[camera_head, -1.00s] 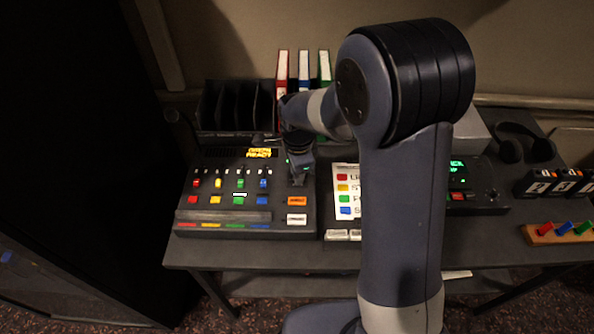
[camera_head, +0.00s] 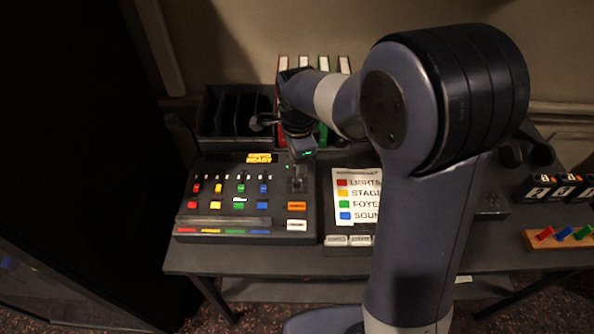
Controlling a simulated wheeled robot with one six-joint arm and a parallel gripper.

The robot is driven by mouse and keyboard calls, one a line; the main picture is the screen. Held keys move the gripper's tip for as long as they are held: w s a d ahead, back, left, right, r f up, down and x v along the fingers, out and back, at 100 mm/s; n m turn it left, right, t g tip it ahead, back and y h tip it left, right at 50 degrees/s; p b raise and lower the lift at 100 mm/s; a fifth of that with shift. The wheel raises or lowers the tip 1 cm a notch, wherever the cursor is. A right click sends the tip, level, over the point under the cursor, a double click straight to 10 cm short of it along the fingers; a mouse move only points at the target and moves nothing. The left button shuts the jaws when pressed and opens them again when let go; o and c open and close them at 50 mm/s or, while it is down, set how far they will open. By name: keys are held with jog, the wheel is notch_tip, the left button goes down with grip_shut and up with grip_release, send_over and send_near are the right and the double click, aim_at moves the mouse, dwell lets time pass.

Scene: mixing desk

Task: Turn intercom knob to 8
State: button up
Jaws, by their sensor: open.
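My gripper (camera_head: 301,155) points down above the upper right part of the left control desk (camera_head: 215,239). Its fingers are small and dark, and nothing shows held between them. A dark raised control (camera_head: 297,184) stands on the desk just below the gripper; I cannot tell whether they touch. No knob in view can be read as the intercom knob, and no scale or number 8 shows. A right-hand device (camera_head: 493,203) is mostly hidden behind my arm, so its controls cannot be seen.
Binders (camera_head: 344,65) and a black rack (camera_head: 236,108) stand behind. Numbered black blocks (camera_head: 565,186) and a wooden strip of colored pegs (camera_head: 560,238) are at right.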

aim_at(297, 181)
notch_tip(297, 181, up, 4)
jog(key=shift+f, duration=0.15)
dwell(0.3)
notch_tip(297, 181, down, 11)
jog(key=shift+w+r, duration=0.15)
dwell(0.5)
